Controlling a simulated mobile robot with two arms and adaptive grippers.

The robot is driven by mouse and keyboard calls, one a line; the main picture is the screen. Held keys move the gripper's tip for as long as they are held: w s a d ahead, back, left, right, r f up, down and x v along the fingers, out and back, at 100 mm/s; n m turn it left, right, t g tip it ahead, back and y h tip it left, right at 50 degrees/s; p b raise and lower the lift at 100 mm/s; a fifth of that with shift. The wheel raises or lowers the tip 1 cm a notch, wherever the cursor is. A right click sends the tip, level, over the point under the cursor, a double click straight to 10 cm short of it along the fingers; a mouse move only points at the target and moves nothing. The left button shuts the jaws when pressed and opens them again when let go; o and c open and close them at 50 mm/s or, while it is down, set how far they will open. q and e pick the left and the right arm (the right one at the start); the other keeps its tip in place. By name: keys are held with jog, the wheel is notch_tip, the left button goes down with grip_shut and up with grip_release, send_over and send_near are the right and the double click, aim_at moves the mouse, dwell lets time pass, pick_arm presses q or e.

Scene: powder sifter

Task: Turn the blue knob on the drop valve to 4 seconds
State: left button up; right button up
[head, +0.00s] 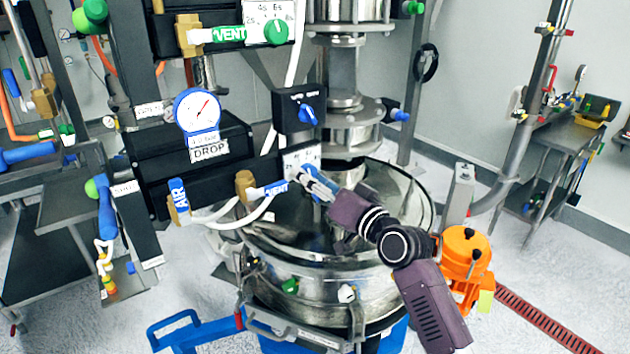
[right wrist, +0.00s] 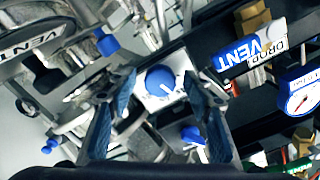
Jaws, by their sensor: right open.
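The blue knob (right wrist: 160,82) of the drop valve sits on a white dial plate (head: 296,159), beside the blue VENT label and below the gauge marked DROP (head: 209,150). The right wrist view shows a white pointer line on the knob; the dial numbers are too small to read there. My right gripper (head: 312,184) is open, its two blue-grey fingers to either side of the knob in the right wrist view. I cannot tell whether they touch it. In the head view the gripper partly hides the knob. My left gripper is not in view.
A black box with a blue switch (head: 307,114) is just above the dial. A green knob (head: 276,32) on a similar dial is higher up. The steel sifter drum (head: 290,262) is below my right gripper. An orange device (head: 465,255) stands right of my arm.

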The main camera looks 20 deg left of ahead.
jog(key=shift+d, duration=0.1)
jog(key=v, duration=1.2)
